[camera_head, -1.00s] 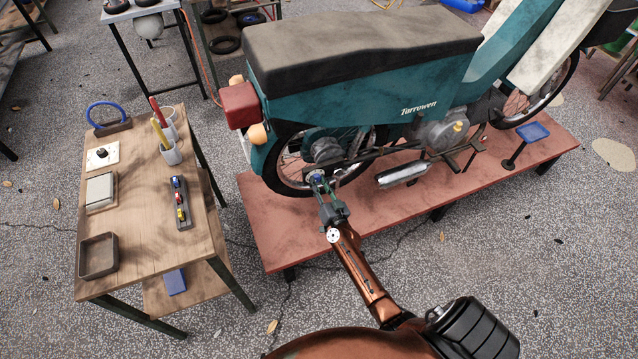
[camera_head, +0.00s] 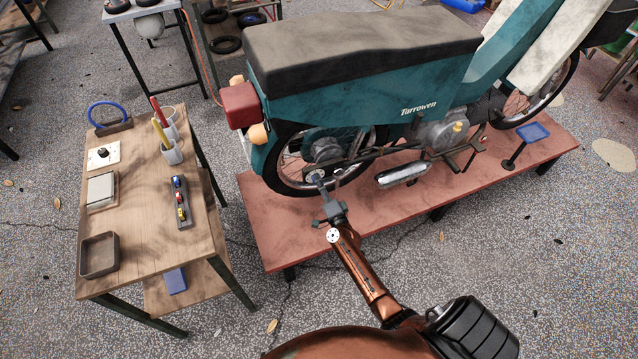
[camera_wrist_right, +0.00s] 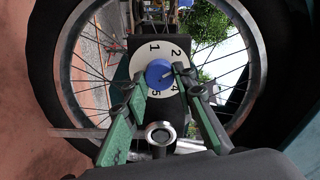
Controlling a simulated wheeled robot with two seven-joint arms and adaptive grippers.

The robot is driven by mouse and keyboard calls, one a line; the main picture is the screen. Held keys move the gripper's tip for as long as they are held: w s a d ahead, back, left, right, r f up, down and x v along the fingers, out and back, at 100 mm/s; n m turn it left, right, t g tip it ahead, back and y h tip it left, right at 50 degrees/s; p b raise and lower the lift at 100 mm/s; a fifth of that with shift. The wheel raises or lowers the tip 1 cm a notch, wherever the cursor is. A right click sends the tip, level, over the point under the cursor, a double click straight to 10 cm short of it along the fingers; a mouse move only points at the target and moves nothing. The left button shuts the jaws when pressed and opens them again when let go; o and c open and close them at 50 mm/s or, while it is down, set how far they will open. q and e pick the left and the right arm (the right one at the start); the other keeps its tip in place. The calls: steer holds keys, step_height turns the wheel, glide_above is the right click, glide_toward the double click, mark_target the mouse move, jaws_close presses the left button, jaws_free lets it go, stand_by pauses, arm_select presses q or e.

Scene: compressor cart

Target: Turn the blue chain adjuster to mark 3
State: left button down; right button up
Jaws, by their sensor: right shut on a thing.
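The blue chain adjuster (camera_wrist_right: 158,73) is a round knob on a white numbered dial (camera_wrist_right: 149,52) by the rear wheel. Marks 1, 2 and 4 show in the right wrist view; the area between 2 and 4 is behind a fingertip. A pale line on the knob points right, toward that fingertip; its exact reading cannot be told. My right gripper (camera_wrist_right: 160,74) is shut on the knob, one finger on each side. In the head view the right gripper (camera_head: 318,184) reaches the rear hub and largely covers the adjuster. My left gripper is not in view.
The teal motorbike (camera_head: 370,90) stands on a low red platform (camera_head: 400,215). A wooden table (camera_head: 143,215) at the left holds an empty tray (camera_head: 99,273), cups and a dark holder with small coloured items (camera_head: 180,203). Spokes and tyre surround the dial closely.

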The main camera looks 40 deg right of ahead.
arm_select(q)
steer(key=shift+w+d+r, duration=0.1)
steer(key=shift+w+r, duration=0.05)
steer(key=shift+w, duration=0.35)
arm_select(e)
steer(key=m, duration=0.5)
steer(key=shift+f+m, duration=0.1)
steer(key=shift+m, duration=0.2)
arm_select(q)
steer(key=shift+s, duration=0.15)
